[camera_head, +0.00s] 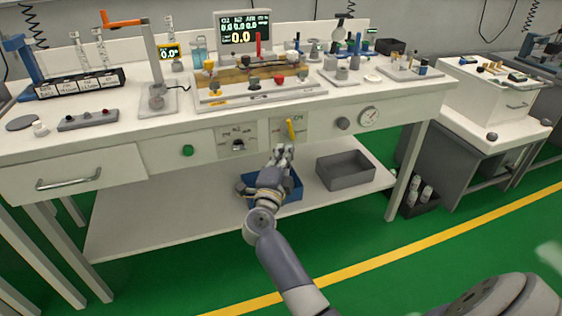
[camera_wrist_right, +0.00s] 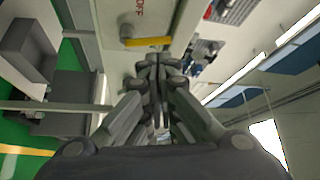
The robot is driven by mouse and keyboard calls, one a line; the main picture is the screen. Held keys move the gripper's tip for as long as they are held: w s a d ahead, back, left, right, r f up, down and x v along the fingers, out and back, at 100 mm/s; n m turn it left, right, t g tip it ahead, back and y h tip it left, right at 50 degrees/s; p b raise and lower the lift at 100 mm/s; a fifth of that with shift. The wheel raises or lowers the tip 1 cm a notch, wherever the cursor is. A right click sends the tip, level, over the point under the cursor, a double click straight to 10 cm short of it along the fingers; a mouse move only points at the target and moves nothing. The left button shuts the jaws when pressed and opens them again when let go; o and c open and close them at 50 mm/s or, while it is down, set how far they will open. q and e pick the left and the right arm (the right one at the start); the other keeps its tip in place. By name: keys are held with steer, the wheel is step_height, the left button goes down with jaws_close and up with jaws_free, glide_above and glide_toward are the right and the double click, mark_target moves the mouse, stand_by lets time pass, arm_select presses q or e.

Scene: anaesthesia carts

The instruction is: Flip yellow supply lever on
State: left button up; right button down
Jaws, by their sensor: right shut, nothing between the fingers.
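The yellow supply lever (camera_head: 291,130) is on a small plate on the cart's front panel in the head view. It stands nearly upright with a slight tilt. The right wrist view shows the lever (camera_wrist_right: 150,42) as a yellow bar beside the letters OFF, close beyond the fingertips. My right gripper (camera_head: 283,152) is just below the lever in the head view, its fingers pointing at the panel. It is shut and empty, and it also shows in the right wrist view (camera_wrist_right: 158,62). I cannot tell whether it touches the lever. My left gripper is not in view.
A plate with a small dark switch (camera_head: 238,144) and a green button (camera_head: 188,151) are left of the lever. A grey knob (camera_head: 343,123) and a round gauge (camera_head: 369,117) are to its right. A blue bin (camera_head: 291,190) and a grey bin (camera_head: 345,171) are on the lower shelf.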

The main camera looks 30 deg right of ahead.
mark_target(291, 132)
arm_select(q)
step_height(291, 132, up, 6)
steer(key=b, duration=0.1)
arm_select(e)
steer(key=shift+x, duration=4.4)
